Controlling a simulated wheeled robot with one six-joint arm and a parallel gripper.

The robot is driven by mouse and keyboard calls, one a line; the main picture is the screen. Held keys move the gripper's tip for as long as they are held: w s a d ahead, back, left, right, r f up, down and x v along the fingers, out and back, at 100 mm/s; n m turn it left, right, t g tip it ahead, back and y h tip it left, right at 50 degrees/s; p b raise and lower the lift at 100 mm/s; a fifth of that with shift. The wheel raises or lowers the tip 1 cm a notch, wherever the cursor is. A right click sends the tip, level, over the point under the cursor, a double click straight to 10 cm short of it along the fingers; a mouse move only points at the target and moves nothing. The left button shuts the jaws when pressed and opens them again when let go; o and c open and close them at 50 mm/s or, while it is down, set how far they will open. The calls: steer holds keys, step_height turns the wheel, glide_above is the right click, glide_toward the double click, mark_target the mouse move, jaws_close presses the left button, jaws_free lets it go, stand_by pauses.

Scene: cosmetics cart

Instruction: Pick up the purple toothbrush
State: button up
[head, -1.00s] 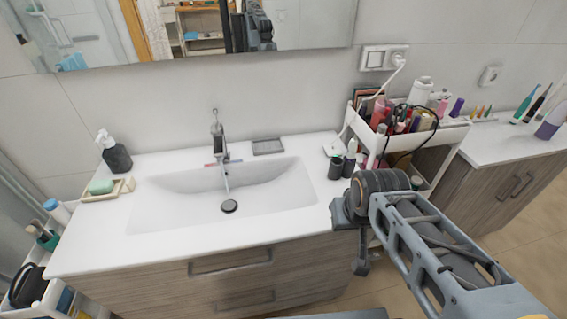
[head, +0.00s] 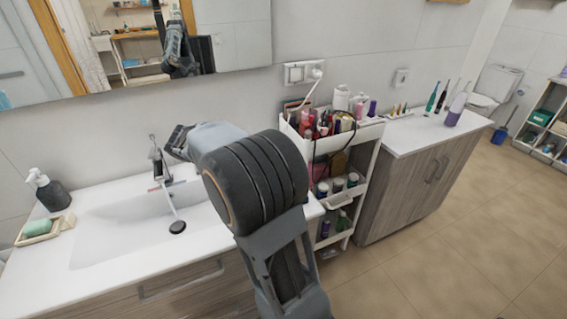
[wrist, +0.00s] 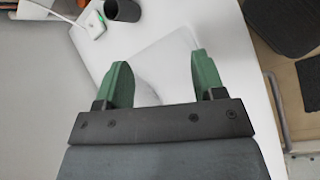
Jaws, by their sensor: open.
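On the right-hand cabinet in the head view stand a green toothbrush (head: 432,97), a dark toothbrush (head: 442,97) and a larger upright purple-and-white handle (head: 456,108) with a slim tip, which looks like the purple toothbrush. Thin pink and blue items (head: 163,184) lie behind the basin by the tap, too small to identify. My gripper (head: 178,140) is over the sink counter, far left of the cabinet. In the wrist view its green fingers (wrist: 160,61) are spread and empty above a white surface. No toothbrush shows there.
A white cart (head: 360,140) crowded with cosmetics stands between the sink counter (head: 95,195) and the toothbrush cabinet (head: 400,195). A soap dispenser (head: 52,194) is at left. A dark cup (wrist: 123,10) is near the top of the wrist view. Floor (head: 450,250) before the cabinet is clear.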

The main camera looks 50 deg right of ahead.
steer(key=w+d+f+n+g+h+p, duration=0.1)
steer(key=w+d+n+g+h, duration=0.15)
steer(key=d, duration=0.35)
steer(key=w+d+f+n+g+h, duration=0.1)
steer(key=w+d+f+n+h, duration=0.1)
steer(key=w+d, duration=0.25)
steer(key=shift+n, duration=0.25)
steer(key=shift+p+x, duration=1.9)
steer(key=shift+x, duration=5.25)
steer(key=shift+w+d+r, duration=0.1)
steer(key=shift+r, duration=0.05)
steer(key=c, duration=1.1)
steer(key=shift+o, duration=0.2)
